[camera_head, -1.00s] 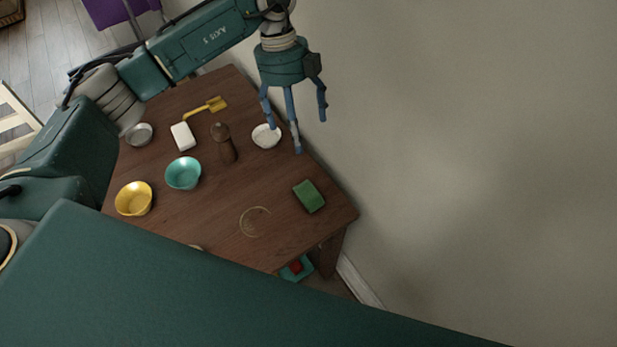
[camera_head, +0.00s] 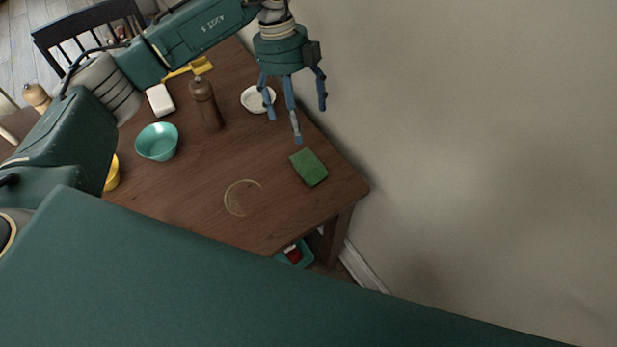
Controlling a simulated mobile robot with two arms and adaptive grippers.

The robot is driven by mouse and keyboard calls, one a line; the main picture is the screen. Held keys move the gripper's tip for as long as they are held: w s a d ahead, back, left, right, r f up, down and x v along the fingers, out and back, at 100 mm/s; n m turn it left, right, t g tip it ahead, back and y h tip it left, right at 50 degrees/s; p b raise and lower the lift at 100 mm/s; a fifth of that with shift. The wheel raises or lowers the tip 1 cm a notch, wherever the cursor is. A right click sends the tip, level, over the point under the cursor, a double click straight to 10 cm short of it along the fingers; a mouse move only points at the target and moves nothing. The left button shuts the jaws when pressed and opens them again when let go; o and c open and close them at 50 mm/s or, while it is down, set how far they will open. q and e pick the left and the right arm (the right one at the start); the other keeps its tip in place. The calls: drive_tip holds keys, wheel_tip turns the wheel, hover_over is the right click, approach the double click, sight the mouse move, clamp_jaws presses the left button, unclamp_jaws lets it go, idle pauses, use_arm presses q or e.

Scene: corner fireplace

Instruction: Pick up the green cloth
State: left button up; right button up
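The green cloth (camera_head: 309,167) is a small folded block lying on the brown wooden table (camera_head: 285,215), near its right edge by the wall. My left gripper (camera_head: 294,108) hangs in the air with its blue-grey fingers spread and pointing down. In the picture it is just above and left of the cloth, apart from it, with nothing between the fingers. The cloth is in full view. My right gripper does not show.
A white dish (camera_head: 257,99) is near the gripper's fingers. A brown bottle (camera_head: 206,106), a teal bowl (camera_head: 157,142), a white block (camera_head: 160,100) and a yellow utensil (camera_head: 190,69) stand farther left. A pale ring mark (camera_head: 236,198) is on the table. The wall is close on the right.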

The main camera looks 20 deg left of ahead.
use_arm(q)
wheel_tip(320, 180, down, 4)
drive_tip(key=b, duration=0.2)
drive_tip(key=p, duration=0.1)
hover_over(304, 163)
drive_tip(key=w+a, duration=0.1)
wheel_tip(304, 163, down, 4)
drive_tip(key=shift+w+f, duration=0.15)
drive_tip(key=shift+f, duration=0.05)
drive_tip(key=p+x, duration=0.1)
drive_tip(key=x, duration=0.3)
drive_tip(key=shift+s+a+f+p, duration=0.1)
drive_tip(key=shift+s+f+p, duration=0.15)
drive_tip(key=shift+f+p, duration=0.15)
drive_tip(key=shift+f, duration=0.45)
drive_tip(key=c, duration=1.2)
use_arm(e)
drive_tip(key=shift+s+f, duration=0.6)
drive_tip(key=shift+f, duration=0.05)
